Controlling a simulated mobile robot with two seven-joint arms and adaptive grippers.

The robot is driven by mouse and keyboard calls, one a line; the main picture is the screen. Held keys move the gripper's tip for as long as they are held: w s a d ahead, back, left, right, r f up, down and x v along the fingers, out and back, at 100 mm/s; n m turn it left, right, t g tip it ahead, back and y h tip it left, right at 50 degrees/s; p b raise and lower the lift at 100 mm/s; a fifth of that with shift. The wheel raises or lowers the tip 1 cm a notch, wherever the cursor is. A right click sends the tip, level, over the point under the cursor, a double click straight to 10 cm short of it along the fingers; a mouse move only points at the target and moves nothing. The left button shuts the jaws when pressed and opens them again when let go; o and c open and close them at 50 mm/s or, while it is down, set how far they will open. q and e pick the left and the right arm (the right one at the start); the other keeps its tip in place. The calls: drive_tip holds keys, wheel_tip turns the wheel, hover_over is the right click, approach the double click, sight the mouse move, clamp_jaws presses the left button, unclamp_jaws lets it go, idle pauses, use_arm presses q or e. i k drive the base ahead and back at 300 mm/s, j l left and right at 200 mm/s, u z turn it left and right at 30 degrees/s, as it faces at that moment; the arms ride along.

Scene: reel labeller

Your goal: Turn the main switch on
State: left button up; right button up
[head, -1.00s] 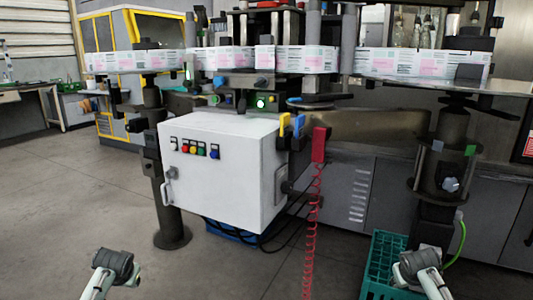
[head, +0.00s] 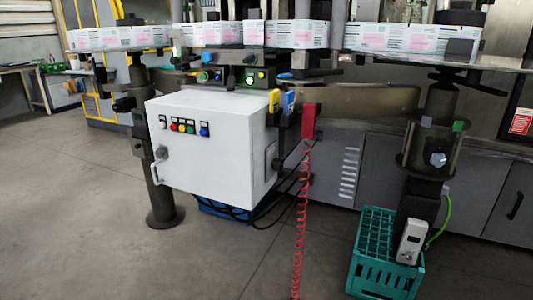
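The white control cabinet (head: 215,160) hangs in front of the labelling machine, left of the picture's middle. A row of small controls (head: 183,126) in several colours, among them red, green and blue, runs along the upper part of its front. A grey handle or lever (head: 159,160) sits at the front's left edge; I cannot tell whether it is the main switch or a door handle. A small white box with a dark face (head: 411,242) is on the right column. Neither of my grippers is in view.
A green crate (head: 376,270) stands on the floor at the lower right. A coiled red hose (head: 301,220) hangs right of the cabinet, and dark cables loop below it. The floor (head: 100,240) in front of and left of the cabinet is clear.

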sight(278, 164)
drive_tip(key=l+z, duration=0.5)
drive_tip(key=z, duration=0.25)
drive_tip(key=i, duration=0.05)
